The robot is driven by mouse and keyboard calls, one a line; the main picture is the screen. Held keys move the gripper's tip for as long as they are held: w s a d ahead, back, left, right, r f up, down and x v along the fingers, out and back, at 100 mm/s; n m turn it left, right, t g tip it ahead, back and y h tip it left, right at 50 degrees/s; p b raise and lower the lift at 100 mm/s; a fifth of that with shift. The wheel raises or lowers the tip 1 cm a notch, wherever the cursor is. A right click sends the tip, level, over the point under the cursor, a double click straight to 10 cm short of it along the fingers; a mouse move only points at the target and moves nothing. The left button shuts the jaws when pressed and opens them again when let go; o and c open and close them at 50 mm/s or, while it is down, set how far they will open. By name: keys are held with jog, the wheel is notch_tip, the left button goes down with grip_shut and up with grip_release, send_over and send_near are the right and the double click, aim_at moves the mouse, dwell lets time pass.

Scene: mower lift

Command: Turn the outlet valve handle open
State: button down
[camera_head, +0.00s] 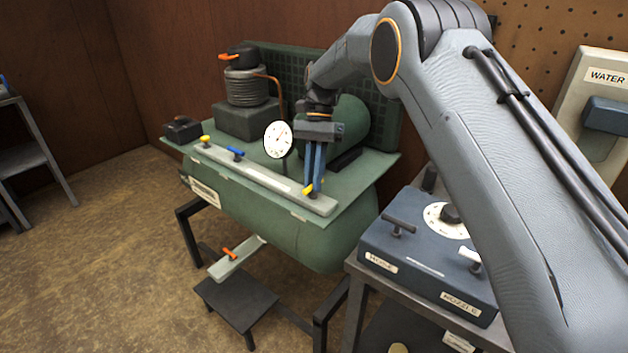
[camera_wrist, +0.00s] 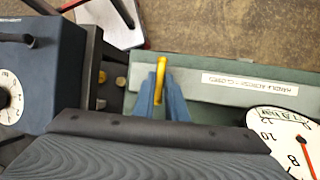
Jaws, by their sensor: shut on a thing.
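A yellow valve handle (camera_head: 308,190) sits at the right end of the pale manifold bar (camera_head: 262,177) along the front of the green compressor. My gripper (camera_head: 313,187) points down over it, its blue fingers shut on the handle. In the wrist view the yellow handle (camera_wrist: 160,78) stands between the two fingertips (camera_wrist: 160,88) and lies across the length of the bar. A white label (camera_wrist: 250,85) on the bar carries small text about the handle. My fingers hide part of the handle and its stem.
A white dial gauge (camera_head: 278,139) stands close to the left of my gripper. The bar also bears a blue handle (camera_head: 235,153) and a yellow knob (camera_head: 205,140). A blue control box (camera_head: 430,250) stands at the right. An orange handle (camera_head: 230,253) is lower down.

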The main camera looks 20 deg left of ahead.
dwell(0.4)
jog(key=c, duration=1.8)
grip_release()
jog(key=b+v, duration=0.2)
jog(key=v, duration=0.5)
jog(key=shift+w+r, duration=0.1)
jog(key=shift+r, duration=0.25)
